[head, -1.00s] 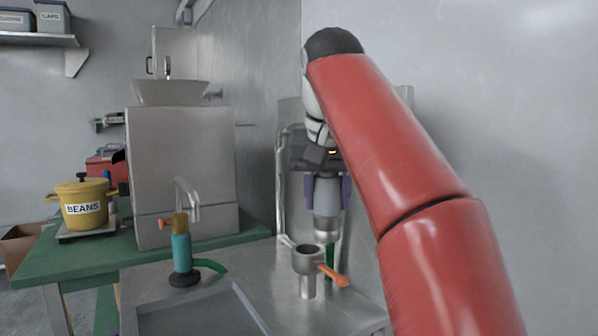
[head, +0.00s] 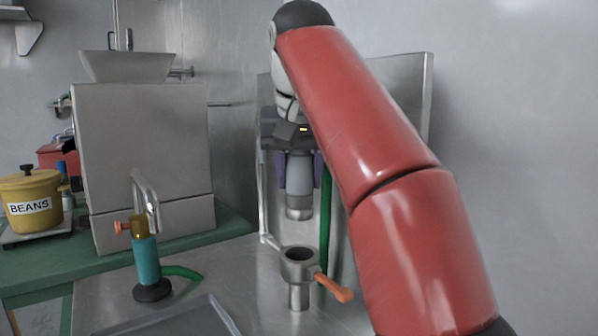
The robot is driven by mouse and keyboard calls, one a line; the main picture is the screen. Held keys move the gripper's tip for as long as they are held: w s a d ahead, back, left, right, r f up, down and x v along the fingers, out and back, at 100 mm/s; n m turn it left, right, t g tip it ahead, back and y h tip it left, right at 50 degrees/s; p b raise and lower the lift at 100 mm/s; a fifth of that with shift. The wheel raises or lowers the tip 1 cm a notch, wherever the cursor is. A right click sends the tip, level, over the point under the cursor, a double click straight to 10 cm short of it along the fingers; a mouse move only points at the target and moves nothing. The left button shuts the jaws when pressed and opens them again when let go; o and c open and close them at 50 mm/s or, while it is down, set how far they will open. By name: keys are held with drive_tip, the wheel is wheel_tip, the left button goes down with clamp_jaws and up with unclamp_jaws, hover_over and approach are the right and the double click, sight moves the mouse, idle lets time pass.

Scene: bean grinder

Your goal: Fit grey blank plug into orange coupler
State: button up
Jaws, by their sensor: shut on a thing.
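My gripper (head: 299,172) points down, with a purple finger on each side of a grey cylindrical plug (head: 299,200). It is shut on the plug and holds it upright in the air. The orange coupler (head: 334,288) is a grey metal cup on a short post, with an orange lever at its right side. Its open, dark mouth faces up. In the picture the plug hangs above the cup with a gap between them. How far behind the cup it is, I cannot tell. The plug's upper part is hidden by my gripper.
A teal cylinder with a brass top (head: 146,262) stands left of the coupler, near a bent metal tap. A tray edge (head: 205,312) lies at the front. A green hose runs behind the coupler. A steel hopper machine (head: 145,150) and a yellow beans pot (head: 32,203) stand at the left.

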sight(300, 201)
drive_tip(key=shift+f+b, duration=2.05)
drive_tip(key=shift+f, duration=0.65)
drive_tip(key=shift+p, duration=0.6)
drive_tip(key=shift+f+b, duration=1.8)
drive_tip(key=shift+f, duration=0.45)
drive_tip(key=o, duration=1.4)
drive_tip(key=p+v, duration=0.4)
drive_tip(key=v, duration=0.4)
drive_tip(key=shift+w, duration=0.1)
drive_tip(key=shift+f, duration=0.1)
